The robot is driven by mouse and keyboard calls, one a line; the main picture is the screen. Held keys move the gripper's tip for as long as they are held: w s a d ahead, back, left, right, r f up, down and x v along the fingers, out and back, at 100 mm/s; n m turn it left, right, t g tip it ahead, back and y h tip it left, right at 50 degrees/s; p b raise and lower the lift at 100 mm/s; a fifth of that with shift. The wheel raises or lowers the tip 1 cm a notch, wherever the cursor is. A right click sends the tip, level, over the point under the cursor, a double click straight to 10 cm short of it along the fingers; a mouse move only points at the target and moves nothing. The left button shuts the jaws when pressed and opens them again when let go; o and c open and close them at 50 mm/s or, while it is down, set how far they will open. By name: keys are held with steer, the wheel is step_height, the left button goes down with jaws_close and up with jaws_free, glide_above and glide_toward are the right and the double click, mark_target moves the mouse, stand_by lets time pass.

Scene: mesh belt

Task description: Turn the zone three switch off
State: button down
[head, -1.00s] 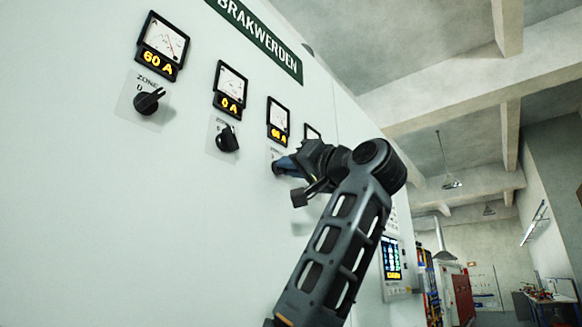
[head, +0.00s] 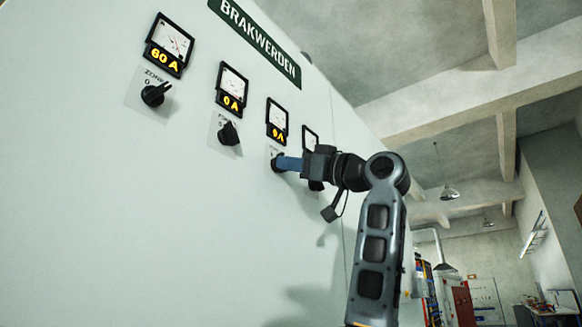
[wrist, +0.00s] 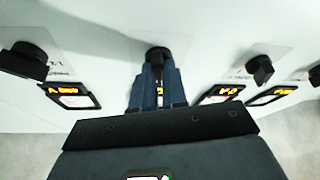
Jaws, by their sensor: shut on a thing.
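The zone three switch (head: 274,161) is the third black rotary knob from the left on the pale panel. My gripper (head: 281,163) reaches it from the right, and its blue fingers are shut on the knob. In the wrist view the knob (wrist: 157,52) shows between the fingertips (wrist: 157,66). The fingers hide most of the knob, so I cannot tell its pointer's direction. The zone three meter (head: 277,122) above it appears to read 0 A.
The first knob (head: 154,94) sits under a meter (head: 169,46) reading 60 A. The second knob (head: 229,133) sits under a meter (head: 232,88) reading 0 A. A fourth meter (head: 310,139) is partly hidden by my gripper. Open room lies right of the panel.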

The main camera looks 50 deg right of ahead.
steer(key=shift+d+n+g+y, duration=0.1)
steer(key=shift+n+g+y, duration=0.5)
steer(key=shift+n, duration=1)
steer(key=shift+y, duration=0.3)
steer(key=c, duration=1.2)
jaws_free()
steer(key=shift+w, duration=0.1)
steer(key=shift+o, duration=0.2)
steer(key=b+v, duration=0.2)
steer(key=v, duration=0.5)
steer(key=shift+s+f, duration=0.2)
steer(key=shift+s, duration=0.15)
